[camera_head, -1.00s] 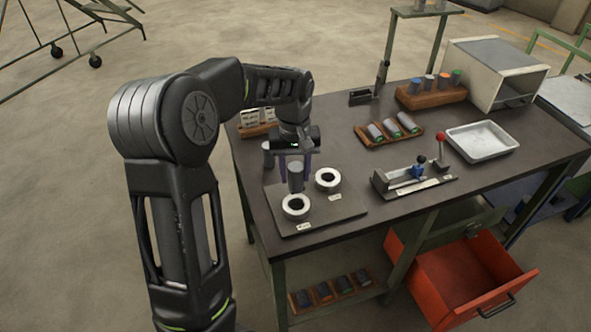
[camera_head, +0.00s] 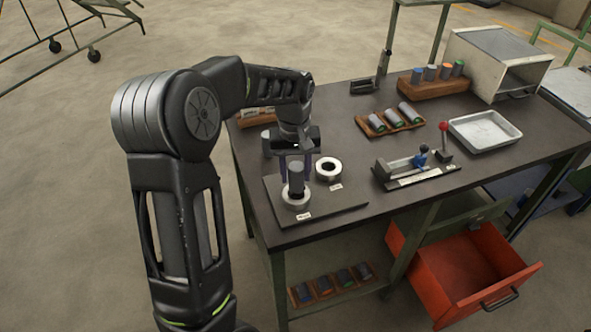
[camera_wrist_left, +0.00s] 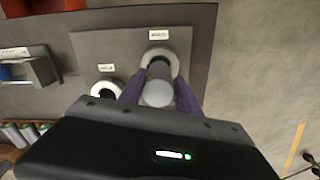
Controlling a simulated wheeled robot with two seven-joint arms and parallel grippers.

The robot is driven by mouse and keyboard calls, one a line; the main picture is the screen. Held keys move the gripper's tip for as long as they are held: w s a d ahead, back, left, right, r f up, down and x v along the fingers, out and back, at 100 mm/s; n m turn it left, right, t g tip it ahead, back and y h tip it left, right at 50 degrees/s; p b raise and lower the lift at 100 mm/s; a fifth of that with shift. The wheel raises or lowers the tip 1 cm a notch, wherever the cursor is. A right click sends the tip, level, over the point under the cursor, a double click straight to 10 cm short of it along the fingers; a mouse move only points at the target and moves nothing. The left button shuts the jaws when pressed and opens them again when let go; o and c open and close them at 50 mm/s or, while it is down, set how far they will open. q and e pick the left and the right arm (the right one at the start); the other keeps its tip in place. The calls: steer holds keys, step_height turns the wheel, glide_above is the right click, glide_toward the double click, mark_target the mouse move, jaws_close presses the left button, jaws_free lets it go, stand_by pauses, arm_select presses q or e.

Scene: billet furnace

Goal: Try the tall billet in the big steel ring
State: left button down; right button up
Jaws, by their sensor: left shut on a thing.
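A tall grey billet (camera_head: 297,175) is upright between the fingers of my left gripper (camera_head: 296,172), which is shut on it. Its lower end is at the opening of the front steel ring (camera_head: 296,205), the larger of two. How far it has entered cannot be told. In the left wrist view the billet's round top (camera_wrist_left: 158,94) is between the purple fingers, with the big ring (camera_wrist_left: 160,49) around its far end. The smaller ring (camera_head: 329,178) is apart, behind and to the right. My right gripper is out of view.
Both rings rest on a dark plate (camera_head: 340,200) with labels. Another grey cylinder (camera_head: 266,146) stands behind its left side. Right are a clamp fixture (camera_head: 415,172), a billet rack (camera_head: 390,122) and a white tray (camera_head: 484,133). An orange drawer (camera_head: 465,270) hangs open below.

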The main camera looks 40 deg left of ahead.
arm_select(q)
steer(key=shift+f+b, duration=0.3)
steer(key=shift+f, duration=0.2)
steer(key=shift+f+b, duration=0.3)
steer(key=shift+f, duration=0.2)
stand_by(1.2)
steer(key=shift+s+d+f, duration=0.1)
stand_by(0.5)
steer(key=shift+r, duration=0.4)
stand_by(0.5)
steer(key=shift+f, duration=0.4)
stand_by(0.8)
steer(key=shift+r+p, duration=0.3)
steer(key=shift+r, duration=0.1)
stand_by(0.5)
steer(key=shift+f, duration=0.35)
steer(key=shift+s+f, duration=0.1)
steer(key=shift+f, duration=0.05)
stand_by(1.5)
